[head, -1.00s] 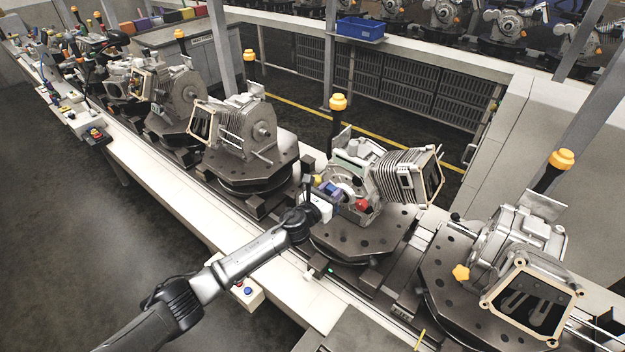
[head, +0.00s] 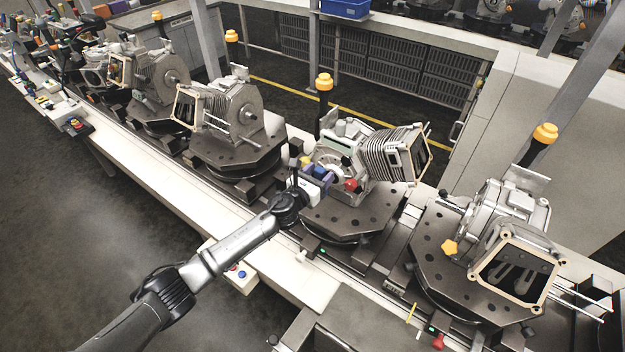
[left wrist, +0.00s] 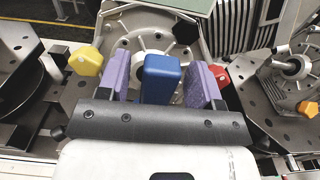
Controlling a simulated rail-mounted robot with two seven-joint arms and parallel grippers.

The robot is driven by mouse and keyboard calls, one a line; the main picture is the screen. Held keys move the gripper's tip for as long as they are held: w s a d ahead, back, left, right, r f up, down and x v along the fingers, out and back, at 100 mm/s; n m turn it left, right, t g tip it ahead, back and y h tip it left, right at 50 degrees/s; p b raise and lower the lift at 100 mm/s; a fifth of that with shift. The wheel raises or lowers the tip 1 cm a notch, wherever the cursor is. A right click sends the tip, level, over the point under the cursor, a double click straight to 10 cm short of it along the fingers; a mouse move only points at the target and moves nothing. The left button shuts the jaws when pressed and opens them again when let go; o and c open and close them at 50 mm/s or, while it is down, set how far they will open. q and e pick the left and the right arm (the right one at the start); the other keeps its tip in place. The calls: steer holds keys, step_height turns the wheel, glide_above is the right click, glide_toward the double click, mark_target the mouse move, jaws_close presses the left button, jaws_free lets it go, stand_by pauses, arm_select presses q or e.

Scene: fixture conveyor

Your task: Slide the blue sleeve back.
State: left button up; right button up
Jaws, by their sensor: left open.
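The blue sleeve (left wrist: 162,78) is a rounded block in front of the round hub of the engine (head: 350,150), centred in the left wrist view. My left gripper (left wrist: 160,84) is open, its two purple fingers standing on either side of the sleeve. A gap shows between the sleeve and each finger. In the head view my left gripper (head: 318,173) is at the near side of this engine, where the sleeve is small and mostly hidden by the fingers. My right gripper is not in view.
A yellow knob (left wrist: 86,61) is close left of the fingers, and a red knob (left wrist: 219,74) close right. A black knob (left wrist: 185,32) is above the sleeve. Other engines on dark turntables (head: 238,155) line the conveyor. The floor at left is clear.

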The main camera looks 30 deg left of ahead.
arm_select(q)
steer(key=s, duration=1.3)
steer(key=shift+s+a, duration=0.35)
steer(key=shift+a, duration=0.05)
